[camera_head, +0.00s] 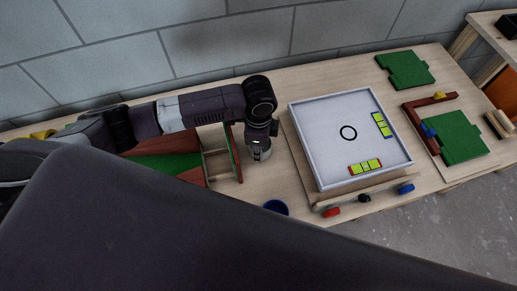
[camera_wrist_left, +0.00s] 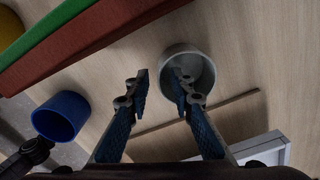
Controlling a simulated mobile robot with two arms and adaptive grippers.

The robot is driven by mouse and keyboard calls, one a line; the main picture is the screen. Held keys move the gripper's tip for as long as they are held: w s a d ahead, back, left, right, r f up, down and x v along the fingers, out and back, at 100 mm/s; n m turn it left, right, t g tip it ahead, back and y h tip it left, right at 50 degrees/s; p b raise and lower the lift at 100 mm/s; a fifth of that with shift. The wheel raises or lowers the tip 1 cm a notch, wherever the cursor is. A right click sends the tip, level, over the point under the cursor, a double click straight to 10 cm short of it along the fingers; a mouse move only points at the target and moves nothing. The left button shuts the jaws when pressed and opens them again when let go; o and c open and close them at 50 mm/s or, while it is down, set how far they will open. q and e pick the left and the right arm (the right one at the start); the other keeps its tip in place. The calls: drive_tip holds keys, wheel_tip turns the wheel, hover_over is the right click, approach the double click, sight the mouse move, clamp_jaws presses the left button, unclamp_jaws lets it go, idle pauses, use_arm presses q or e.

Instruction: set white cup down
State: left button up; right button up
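The white cup (camera_wrist_left: 204,66), greyish in the shade, stands on the wooden table, with its opening towards the left wrist camera. My left gripper (camera_wrist_left: 158,80) is over the cup's left rim with its fingers apart. One finger overlaps the cup's opening, and the other is outside the wall. A gap shows between the fingers and the wall. In the head view the left gripper (camera_head: 260,138) points down between the red-edged board and the white tray, with the cup (camera_head: 262,155) partly hidden beneath it. My right gripper is not in view.
A blue cup (camera_head: 276,207) stands near the table's front edge. The white tray (camera_head: 300,112), with a black ring mark and yellow-green blocks, is to the right. A red-and-green board (camera_wrist_left: 90,35) lies close on the left. Green plates (camera_head: 405,70) are farther right.

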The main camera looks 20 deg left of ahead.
use_arm(q)
drive_tip(key=shift+r, duration=0.1)
wheel_tip(320, 180, up, 12)
idle(0.5)
drive_tip(key=shift+r, duration=0.1)
